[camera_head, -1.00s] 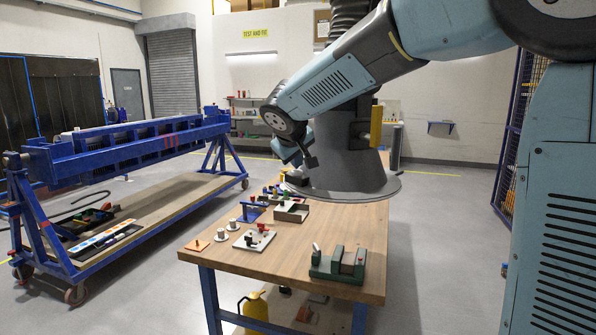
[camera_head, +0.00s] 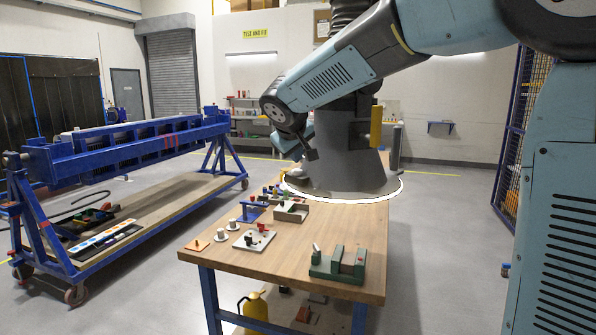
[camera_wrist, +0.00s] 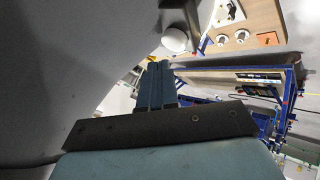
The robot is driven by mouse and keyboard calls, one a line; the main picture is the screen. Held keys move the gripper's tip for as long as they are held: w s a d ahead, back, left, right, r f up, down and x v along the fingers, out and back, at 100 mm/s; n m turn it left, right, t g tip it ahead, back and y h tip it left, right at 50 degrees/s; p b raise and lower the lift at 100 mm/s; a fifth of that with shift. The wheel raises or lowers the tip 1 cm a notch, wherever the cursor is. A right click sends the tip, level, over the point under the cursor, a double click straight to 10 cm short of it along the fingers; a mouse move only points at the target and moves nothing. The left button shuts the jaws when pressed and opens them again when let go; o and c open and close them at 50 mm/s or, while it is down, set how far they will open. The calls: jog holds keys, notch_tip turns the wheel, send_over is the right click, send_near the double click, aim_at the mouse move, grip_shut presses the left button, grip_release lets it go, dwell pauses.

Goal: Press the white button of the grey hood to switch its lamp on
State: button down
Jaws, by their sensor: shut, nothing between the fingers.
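The grey hood (camera_head: 345,168) stands over the far end of the workbench, with a yellow handle on its side. A bright white ring of light (camera_head: 365,199) glows along its lower rim. In the wrist view, the hood's grey surface (camera_wrist: 90,60) fills the left, and the round white button (camera_wrist: 175,40) sticks out near its edge. My gripper (camera_wrist: 155,64) is shut and empty, its fingertips just below and left of the button in the picture. A gap shows between them. In the head view, my gripper is at the hood's left side, its fingertips not clear.
The wooden workbench (camera_head: 215,258) bears a green vise-like block (camera_head: 338,264), a white plate with knobs (camera_head: 254,239) and an open grey box (camera_head: 291,212). A blue frame trolley (camera_head: 130,145) stands left. Open floor lies between trolley and bench.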

aim_at(296, 171)
jog(key=shift+r, duration=0.1)
jog(key=shift+r, duration=2.9)
